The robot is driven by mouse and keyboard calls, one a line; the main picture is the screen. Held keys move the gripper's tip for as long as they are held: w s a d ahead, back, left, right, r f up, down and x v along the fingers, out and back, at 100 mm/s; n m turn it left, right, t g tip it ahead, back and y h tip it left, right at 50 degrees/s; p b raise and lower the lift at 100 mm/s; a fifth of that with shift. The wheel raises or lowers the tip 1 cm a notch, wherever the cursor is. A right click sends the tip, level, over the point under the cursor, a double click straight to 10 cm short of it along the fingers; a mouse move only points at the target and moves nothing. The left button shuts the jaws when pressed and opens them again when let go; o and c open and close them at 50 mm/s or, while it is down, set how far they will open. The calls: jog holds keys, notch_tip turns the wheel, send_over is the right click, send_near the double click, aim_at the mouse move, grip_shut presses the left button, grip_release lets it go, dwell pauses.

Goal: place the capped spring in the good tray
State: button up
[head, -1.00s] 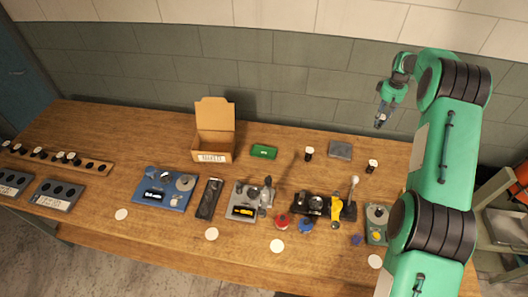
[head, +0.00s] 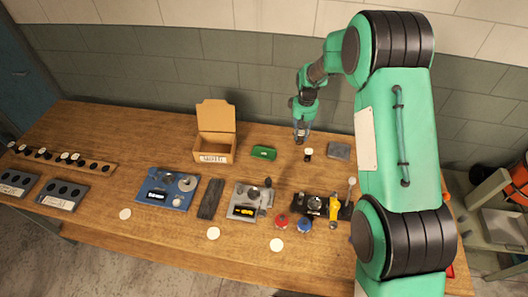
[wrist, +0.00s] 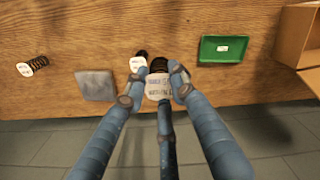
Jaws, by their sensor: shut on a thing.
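My gripper (head: 301,128) is above the back of the table, with its fingers pointing down. In the wrist view its fingers (wrist: 158,88) are shut on a capped spring (wrist: 158,84), with a white lettered cap and dark coil. The held spring is hard to make out in the head view. A green tray (head: 263,152) with a small white label lies on the table, left of the gripper; it also shows in the wrist view (wrist: 222,50). The label is too small to read, so I cannot tell whether this is the good tray.
Another white-capped spring (head: 308,154) stands below my gripper, left of a grey slab (head: 339,150). A third spring (wrist: 34,65) shows in the wrist view. An open cardboard box (head: 214,150) stands left of the green tray. Fixtures line the table's front; dark holed trays (head: 62,193) lie far left.

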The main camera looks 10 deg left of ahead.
jog(key=s+a+p, duration=0.1)
jog(key=s+a, duration=0.9)
jog(key=s, duration=0.2)
notch_tip(320, 180, down, 9)
jog(key=shift+a, duration=0.15)
jog(key=p, duration=0.3)
send_near(264, 153)
jog(key=shift+s, duration=0.1)
dwell(0.7)
jog(key=shift+f, duration=0.15)
jog(key=shift+f+p, duration=0.3)
jog(key=shift+f, duration=1.35)
jog(key=shift+f, duration=0.15)
